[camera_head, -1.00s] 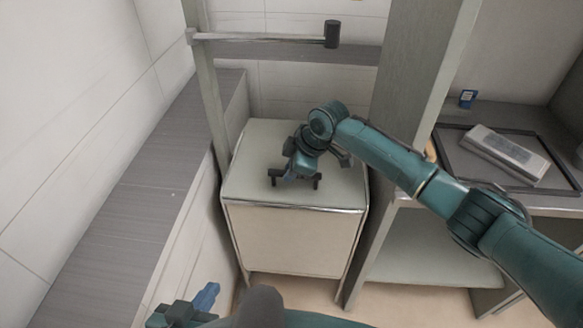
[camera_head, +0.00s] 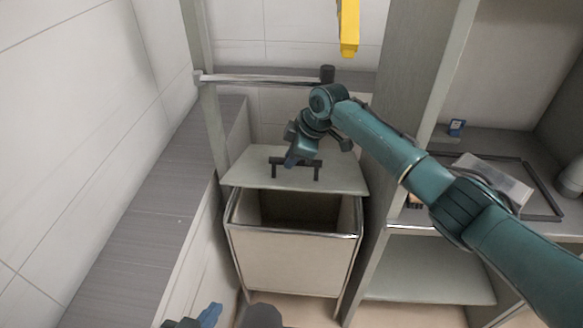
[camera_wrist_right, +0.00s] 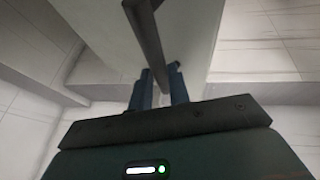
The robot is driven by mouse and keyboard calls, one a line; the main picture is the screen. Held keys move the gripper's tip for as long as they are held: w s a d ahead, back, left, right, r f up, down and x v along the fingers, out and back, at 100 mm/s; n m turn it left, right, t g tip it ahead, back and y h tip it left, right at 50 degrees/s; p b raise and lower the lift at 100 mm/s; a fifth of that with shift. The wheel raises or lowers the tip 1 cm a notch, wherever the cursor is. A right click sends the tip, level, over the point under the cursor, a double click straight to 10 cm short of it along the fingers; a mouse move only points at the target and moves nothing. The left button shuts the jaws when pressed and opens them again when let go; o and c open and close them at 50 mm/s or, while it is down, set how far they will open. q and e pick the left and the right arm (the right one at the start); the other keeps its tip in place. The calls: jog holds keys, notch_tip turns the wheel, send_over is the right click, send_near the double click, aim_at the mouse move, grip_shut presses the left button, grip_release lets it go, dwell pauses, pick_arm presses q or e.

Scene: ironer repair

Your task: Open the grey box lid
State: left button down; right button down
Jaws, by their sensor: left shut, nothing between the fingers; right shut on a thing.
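The grey box (camera_head: 290,262) stands low between the ledge and the shelf, and its dark inside shows at the front. Its lid (camera_head: 240,172) is raised off the front rim and tilted. The lid's black handle (camera_head: 317,171) stands on it. My right gripper (camera_head: 293,160) is shut on this handle. In the right wrist view the blue fingers (camera_wrist_right: 160,92) close on the dark handle bar (camera_wrist_right: 146,38), with the pale lid (camera_wrist_right: 195,35) behind. My left gripper (camera_head: 208,315) is shut and empty at the bottom edge, partly cut off.
A metal rail (camera_head: 260,79) with a black end crosses behind the box. A grey ledge (camera_head: 150,215) runs along the left. A shelf unit (camera_head: 430,270) with a dark frame stands close on the right. A yellow object (camera_head: 348,30) hangs at the top.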

jog(key=shift+w+d+f, duration=0.15)
jog(key=shift+w+d, duration=0.1)
jog(key=c, duration=1.7)
grip_release()
jog(key=shift+c, duration=0.2)
jog(key=shift+o, duration=0.8)
jog(key=shift+w+f, duration=0.15)
jog(key=shift+f, duration=0.05)
jog(key=shift+o, duration=1.3)
jog(key=shift+a, duration=0.1)
